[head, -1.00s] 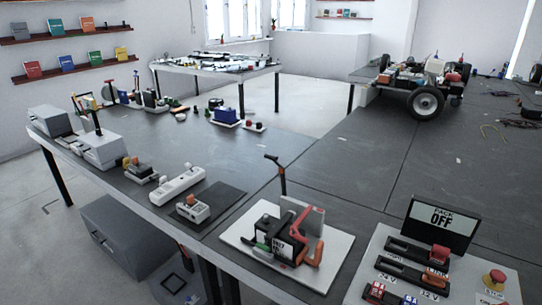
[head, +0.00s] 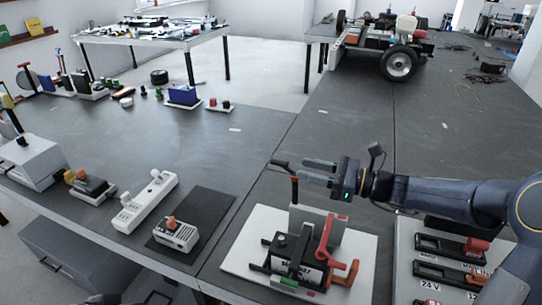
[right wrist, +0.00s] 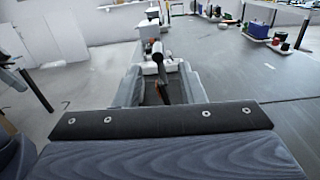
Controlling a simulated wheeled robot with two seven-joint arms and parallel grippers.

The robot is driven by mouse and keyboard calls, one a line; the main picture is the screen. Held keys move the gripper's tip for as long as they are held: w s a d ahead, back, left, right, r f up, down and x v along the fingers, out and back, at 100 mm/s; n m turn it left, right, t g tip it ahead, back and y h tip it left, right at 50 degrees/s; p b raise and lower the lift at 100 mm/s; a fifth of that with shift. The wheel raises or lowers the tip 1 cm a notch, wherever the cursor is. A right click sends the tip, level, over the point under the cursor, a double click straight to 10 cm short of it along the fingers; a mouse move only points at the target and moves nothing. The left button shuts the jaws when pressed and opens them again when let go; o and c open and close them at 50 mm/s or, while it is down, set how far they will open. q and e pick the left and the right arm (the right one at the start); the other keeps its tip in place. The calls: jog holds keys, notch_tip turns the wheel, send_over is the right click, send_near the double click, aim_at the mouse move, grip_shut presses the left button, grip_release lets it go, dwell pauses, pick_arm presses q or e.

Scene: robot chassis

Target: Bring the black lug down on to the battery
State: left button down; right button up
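The battery (head: 284,262) is a dark block with a label on a white board at the front middle. The black lug (head: 280,163) is at the top of a thin upright lead with an orange band, raised above the battery. It also shows in the right wrist view (right wrist: 157,50). My right gripper (head: 302,171) comes in from the right above the board. Its fingers are open and point left, with the lead's top at their tips. In the right wrist view the lug and lead stand between the fingers, apparently not clamped. My left gripper cannot be made out.
A red lever (head: 325,238) stands beside the battery, with a grey plate (head: 317,219) behind it. A switch panel (head: 405,262) is at right, partly under my right arm. A small white device (head: 175,236) and a white strip (head: 150,200) lie left. The bench behind is mostly clear.

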aim_at(283, 164)
jog(key=p+x, duration=0.1)
jog(key=x, duration=0.6)
jog(key=shift+a, duration=0.2)
jog(key=shift+s, duration=0.1)
jog(key=shift+c, duration=0.2)
grip_shut()
